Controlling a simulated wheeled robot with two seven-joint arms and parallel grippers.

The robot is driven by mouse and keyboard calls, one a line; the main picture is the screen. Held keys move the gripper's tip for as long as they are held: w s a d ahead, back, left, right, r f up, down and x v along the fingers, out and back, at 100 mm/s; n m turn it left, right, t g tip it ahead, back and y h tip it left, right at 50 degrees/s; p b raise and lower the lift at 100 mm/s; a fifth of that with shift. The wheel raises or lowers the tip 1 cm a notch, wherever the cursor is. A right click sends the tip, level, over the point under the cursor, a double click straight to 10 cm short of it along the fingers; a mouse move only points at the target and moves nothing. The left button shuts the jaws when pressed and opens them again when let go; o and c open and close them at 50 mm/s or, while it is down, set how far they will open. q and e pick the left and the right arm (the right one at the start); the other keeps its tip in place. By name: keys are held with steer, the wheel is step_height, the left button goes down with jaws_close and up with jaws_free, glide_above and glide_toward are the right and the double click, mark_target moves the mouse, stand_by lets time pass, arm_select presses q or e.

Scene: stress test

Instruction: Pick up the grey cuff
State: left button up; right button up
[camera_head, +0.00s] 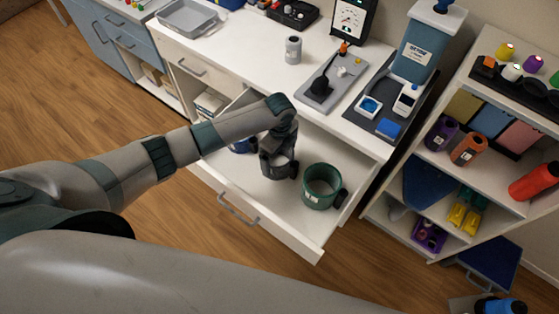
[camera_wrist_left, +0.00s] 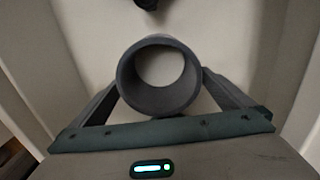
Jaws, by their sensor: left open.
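The grey cuff (camera_wrist_left: 158,102) is a short, thick-walled open ring in the open drawer (camera_head: 300,238). The left wrist view looks down into its opening, with the pale drawer floor showing through. My left gripper (camera_head: 279,165) is over the cuff and points down. Its two fingers are open, one on each side of the cuff in the left wrist view (camera_wrist_left: 160,84). The fingertips look very close to the cuff's wall; I cannot tell whether they touch. In the head view the gripper and wrist hide much of the cuff. My right gripper is not in view.
A green cuff (camera_head: 318,198) with a dark side piece stands to the right in the drawer. A blue item (camera_head: 243,146) lies left, partly behind my arm. The drawer walls surround them. The white counter (camera_head: 250,62) above carries a grey canister (camera_head: 293,50) and a grey tray (camera_head: 188,18).

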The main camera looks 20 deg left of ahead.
arm_select(q)
steer(key=c, duration=0.9)
steer(key=shift+r+b, duration=1.35)
steer(key=shift+r, duration=3.7)
step_height(320, 180, up, 9)
steer(key=s+n+b, duration=0.2)
steer(key=n+b, duration=0.1)
steer(key=n, duration=0.7)
steer(key=shift+s+a+r+n+b, duration=0.45)
steer(key=shift+s+a+r+n, duration=0.4)
steer(key=shift+s+n, duration=0.95)
steer(key=shift+s+a+r+n+b, duration=0.5)
steer(key=shift+s+r+n, duration=0.7)
steer(key=shift+n, duration=1)
steer(key=shift+s+a+r+n+b, duration=0.4)
steer(key=shift+s+a+r+n, duration=0.45)
steer(key=shift+s+n, duration=0.95)
